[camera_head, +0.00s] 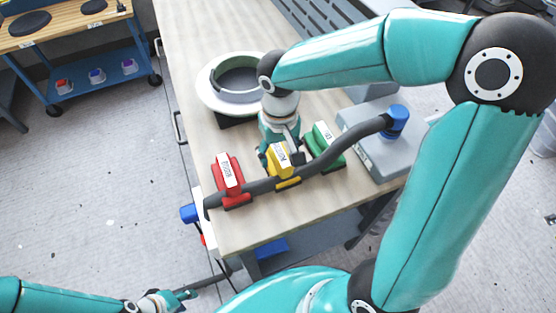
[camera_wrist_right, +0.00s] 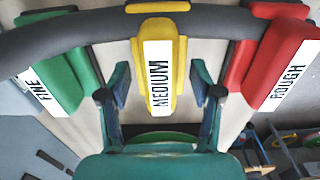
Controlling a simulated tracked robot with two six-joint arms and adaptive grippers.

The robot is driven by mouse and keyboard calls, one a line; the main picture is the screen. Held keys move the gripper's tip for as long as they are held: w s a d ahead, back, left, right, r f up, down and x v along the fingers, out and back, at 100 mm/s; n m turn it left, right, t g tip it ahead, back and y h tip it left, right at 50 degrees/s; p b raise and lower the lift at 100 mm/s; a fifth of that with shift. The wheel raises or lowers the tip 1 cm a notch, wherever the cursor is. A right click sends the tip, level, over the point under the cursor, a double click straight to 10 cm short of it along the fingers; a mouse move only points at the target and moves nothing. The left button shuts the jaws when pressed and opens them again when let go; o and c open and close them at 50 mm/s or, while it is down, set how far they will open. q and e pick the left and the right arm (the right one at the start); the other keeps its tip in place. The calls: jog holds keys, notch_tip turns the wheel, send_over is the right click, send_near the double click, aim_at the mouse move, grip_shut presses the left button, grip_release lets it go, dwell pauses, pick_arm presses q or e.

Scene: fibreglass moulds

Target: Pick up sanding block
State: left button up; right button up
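Three sanding blocks stand in a row on the table: a red one (camera_head: 228,182) labelled ROUGH, a yellow one (camera_head: 279,160) labelled MEDIUM and a green one (camera_head: 325,148) labelled FINE. My right gripper (camera_head: 280,150) points down at the yellow block. In the right wrist view its open fingers (camera_wrist_right: 160,88) are on either side of the yellow block (camera_wrist_right: 159,70), with gaps on both sides. The red block (camera_wrist_right: 280,60) and green block (camera_wrist_right: 55,65) lie outside the fingers. My left gripper (camera_head: 180,298) is low at the left, away from the table; its fingers are too small to judge.
A dark grey hose (camera_head: 325,160) runs along the row of blocks to a grey box (camera_head: 375,145) with a blue fitting. A round pale mould (camera_head: 212,90) stands behind my right gripper. A blue cart (camera_head: 100,70) stands far left. The table's far left is clear.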

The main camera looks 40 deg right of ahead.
aim_at(279, 151)
grip_shut()
jog(key=shift+r, duration=0.2)
notch_tip(279, 151, up, 20)
jog(key=p, duration=0.1)
jog(key=shift+f, duration=0.15)
dwell(0.4)
jog(key=c, duration=0.7)
grip_release()
jog(key=shift+c, duration=0.2)
jog(key=c, duration=0.3)
